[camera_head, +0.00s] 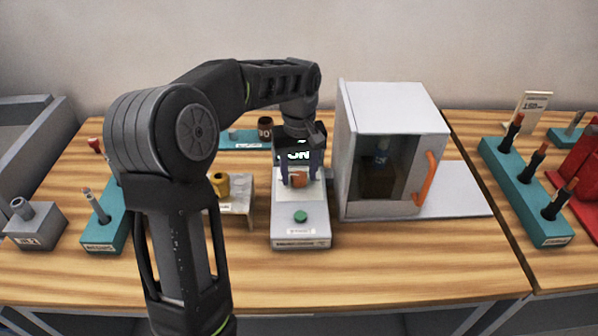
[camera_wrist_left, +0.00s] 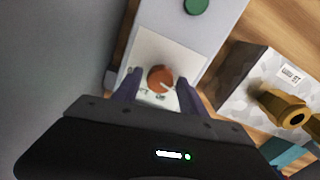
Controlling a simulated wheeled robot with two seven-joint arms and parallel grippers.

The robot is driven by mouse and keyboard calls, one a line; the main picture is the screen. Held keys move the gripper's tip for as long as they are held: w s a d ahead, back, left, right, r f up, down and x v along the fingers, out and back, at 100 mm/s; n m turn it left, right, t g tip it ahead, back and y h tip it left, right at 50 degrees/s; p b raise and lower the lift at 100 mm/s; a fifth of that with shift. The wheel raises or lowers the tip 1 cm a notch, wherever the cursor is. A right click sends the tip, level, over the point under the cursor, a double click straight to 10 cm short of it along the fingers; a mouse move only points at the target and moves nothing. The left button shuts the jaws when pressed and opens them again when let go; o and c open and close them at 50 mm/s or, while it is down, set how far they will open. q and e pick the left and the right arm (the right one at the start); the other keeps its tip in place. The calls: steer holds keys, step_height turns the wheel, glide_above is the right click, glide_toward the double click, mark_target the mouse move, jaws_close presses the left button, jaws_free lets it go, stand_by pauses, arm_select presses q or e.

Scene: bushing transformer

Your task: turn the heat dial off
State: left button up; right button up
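The heat dial is a round orange-brown knob (camera_head: 298,179) with a light pointer mark, set on a white plate of the grey control unit (camera_head: 301,227). It also shows in the left wrist view (camera_wrist_left: 160,78), with small lettering beside it that I cannot read. My left gripper (camera_head: 298,172) is over the dial, its dark fingers open on either side. In the left wrist view, gaps show between the dial and both fingers of the gripper (camera_wrist_left: 158,90). A dark display (camera_head: 298,155) behind the gripper reads what looks like "ON", partly covered. My right gripper is out of view.
A green button (camera_head: 301,216) sits in front of the dial. A grey oven-like box (camera_head: 392,110) with an orange handle (camera_head: 426,179) stands close on the right. A small stand (camera_head: 240,208) with a yellow part is on the left. The table front is clear.

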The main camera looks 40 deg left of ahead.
mark_target(299, 175)
arm_select(q)
steer(key=shift+o, duration=0.6)
steer(key=shift+r, duration=3.85)
